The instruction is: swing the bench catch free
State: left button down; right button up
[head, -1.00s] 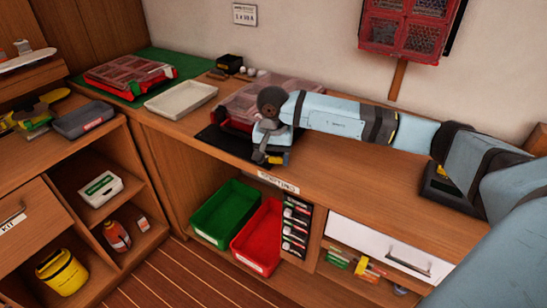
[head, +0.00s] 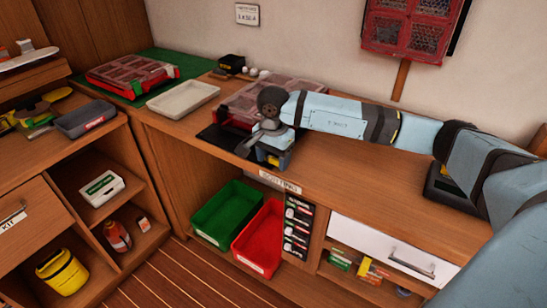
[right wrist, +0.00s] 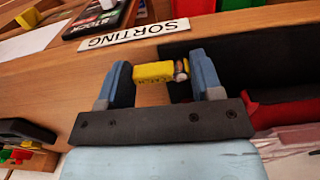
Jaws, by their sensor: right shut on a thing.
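My right gripper (head: 273,155) is at the front edge of the wooden bench, just above the SORTING label. In the right wrist view its two blue fingers (right wrist: 159,62) are shut on a short yellow piece with a metal end (right wrist: 153,73), which I take to be the bench catch. The piece lies crosswise between the fingers. In the head view only a little yellow shows there, and the wrist and fingers hide most of it. How the catch is fixed to the bench is hidden. My left gripper is not in view.
A red organiser box (head: 238,103) sits behind the gripper, partly covered by my arm. A pale tray (head: 183,100) stands to its left. The SORTING label (head: 280,181) is on the front edge. Green (head: 227,214) and red (head: 258,237) bins sit below. The bench top right of the gripper is largely clear.

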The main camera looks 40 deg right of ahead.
aim_at(273, 159)
jog(key=o, duration=0.9)
jog(key=shift+o, duration=0.2)
jog(key=shift+r, duration=0.1)
notch_tip(273, 159, up, 14)
jog(key=shift+p, duration=0.35)
jog(key=shift+f, duration=0.2)
